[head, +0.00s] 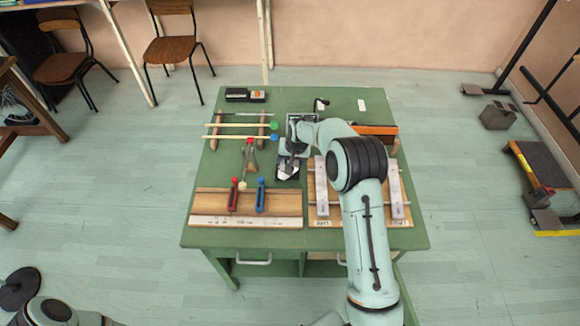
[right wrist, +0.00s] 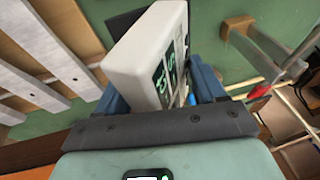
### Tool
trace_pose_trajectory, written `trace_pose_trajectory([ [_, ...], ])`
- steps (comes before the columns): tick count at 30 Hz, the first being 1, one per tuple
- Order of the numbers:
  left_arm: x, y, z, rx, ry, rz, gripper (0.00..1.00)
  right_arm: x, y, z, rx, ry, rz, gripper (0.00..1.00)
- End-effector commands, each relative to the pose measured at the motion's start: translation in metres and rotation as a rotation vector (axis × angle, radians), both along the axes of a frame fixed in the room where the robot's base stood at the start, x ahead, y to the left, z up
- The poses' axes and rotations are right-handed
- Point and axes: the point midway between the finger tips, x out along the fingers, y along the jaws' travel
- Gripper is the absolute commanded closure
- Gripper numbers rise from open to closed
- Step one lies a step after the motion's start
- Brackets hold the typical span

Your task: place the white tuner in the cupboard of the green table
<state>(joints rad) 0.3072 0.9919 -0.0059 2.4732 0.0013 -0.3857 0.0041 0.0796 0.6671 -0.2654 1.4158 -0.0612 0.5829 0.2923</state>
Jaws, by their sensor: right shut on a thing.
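The white tuner (right wrist: 145,55) is a boxy white device with a dark-and-green face. It sits between the blue fingers of my right gripper (right wrist: 160,98) in the right wrist view, tilted. My left gripper is out of view.
Mallets (head: 240,125) on wooden supports, a wooden board (head: 285,203) with red- and blue-handled tools, and metal bars (head: 322,190) on a wooden frame crowd the tabletop. A black box (head: 237,94) stands at the back.

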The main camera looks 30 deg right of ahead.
Motion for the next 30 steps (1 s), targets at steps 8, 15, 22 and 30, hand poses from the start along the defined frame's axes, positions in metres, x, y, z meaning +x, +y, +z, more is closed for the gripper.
trace_pose_trajectory([
  [8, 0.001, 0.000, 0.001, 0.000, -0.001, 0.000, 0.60, 0.000, 0.000, -0.031, 0.001, 0.001, -0.001, 0.88],
  [15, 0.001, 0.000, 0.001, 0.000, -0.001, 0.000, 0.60, 0.000, 0.000, -0.044, 0.000, -0.002, 0.000, 0.88],
  [22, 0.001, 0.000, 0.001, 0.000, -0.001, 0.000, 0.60, -0.001, 0.000, -0.044, 0.000, 0.002, 0.000, 0.02],
  [30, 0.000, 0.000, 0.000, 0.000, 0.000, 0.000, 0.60, -0.001, 0.000, -0.040, -0.001, -0.001, 0.000, 0.02],
])
